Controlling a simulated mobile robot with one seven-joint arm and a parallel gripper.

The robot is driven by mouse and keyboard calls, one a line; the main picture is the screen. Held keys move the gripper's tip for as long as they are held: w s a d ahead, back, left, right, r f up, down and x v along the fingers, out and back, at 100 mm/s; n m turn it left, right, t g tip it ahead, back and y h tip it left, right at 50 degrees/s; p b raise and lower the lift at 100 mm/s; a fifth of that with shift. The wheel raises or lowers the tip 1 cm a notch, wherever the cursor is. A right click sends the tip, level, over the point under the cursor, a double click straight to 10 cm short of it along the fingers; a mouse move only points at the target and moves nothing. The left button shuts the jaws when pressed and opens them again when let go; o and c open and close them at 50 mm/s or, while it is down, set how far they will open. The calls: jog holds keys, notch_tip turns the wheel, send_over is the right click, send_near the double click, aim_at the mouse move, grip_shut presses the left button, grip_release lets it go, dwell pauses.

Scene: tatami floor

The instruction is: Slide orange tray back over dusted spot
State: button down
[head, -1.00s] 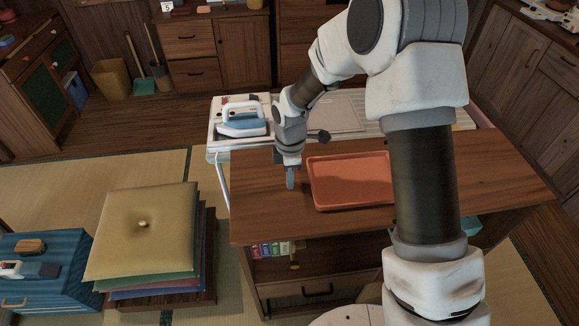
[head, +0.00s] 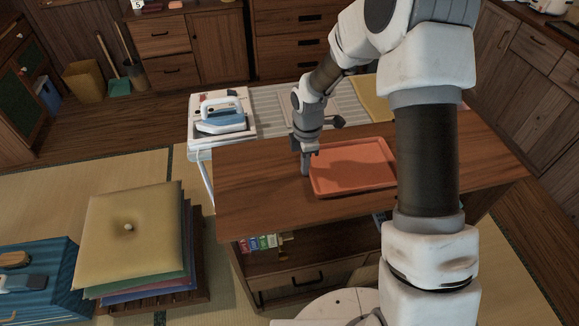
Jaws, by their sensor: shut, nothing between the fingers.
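The orange tray (head: 350,168) lies flat and empty on the brown wooden counter top (head: 255,190). Its right end is hidden behind my arm. My gripper (head: 306,172) points down at the tray's left edge, shut and empty. The fingertips are low, close to the counter top and against or very near the tray's left rim; I cannot tell whether they touch. No dusted spot can be made out on the counter.
An ironing board (head: 270,105) with a blue-and-white iron (head: 222,118) stands behind the counter. A stack of cushions (head: 130,235) stands at the left, beside a blue chest (head: 35,280). The counter left of my gripper is clear.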

jog(key=w+d+p, duration=0.1)
jog(key=d, duration=0.7)
jog(key=w+d+p, duration=0.1)
jog(key=w+d, duration=0.1)
jog(key=d, duration=0.5)
jog(key=w+d+p, duration=0.1)
jog(key=w+d, duration=0.1)
jog(key=d, duration=0.6)
jog(key=shift+w+d, duration=0.1)
jog(key=shift+d, duration=0.25)
